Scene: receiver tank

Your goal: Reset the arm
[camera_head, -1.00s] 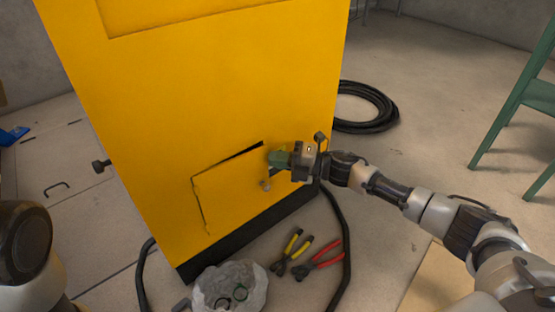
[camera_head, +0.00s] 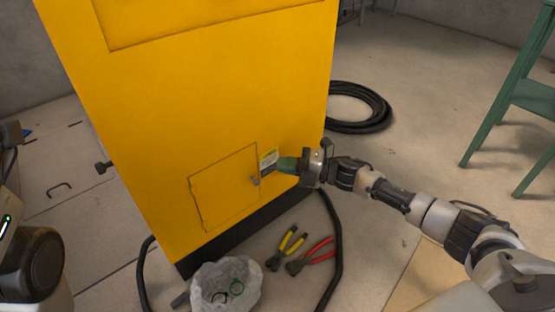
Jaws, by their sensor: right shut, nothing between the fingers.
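My right arm reaches in from the lower right toward the front of the yellow cabinet (camera_head: 215,90). My right gripper (camera_head: 284,166) is shut and empty, beside the right edge of the small hatch door (camera_head: 222,190). The hatch door lies flush with the cabinet front. A small grey knob (camera_head: 255,181) sits at its right edge, just left of the gripper. I cannot tell whether the gripper touches the cabinet. A small label (camera_head: 268,158) shows on the cabinet just above the fingers. Parts of my left arm show at the left edge, but its gripper is not in view.
A clear plastic bag (camera_head: 225,283), yellow-handled pliers (camera_head: 287,248) and red-handled pliers (camera_head: 312,256) lie on the floor before the cabinet. A black hose (camera_head: 333,250) runs beside them. A coiled hose (camera_head: 378,105) lies behind. A green chair (camera_head: 520,95) stands right.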

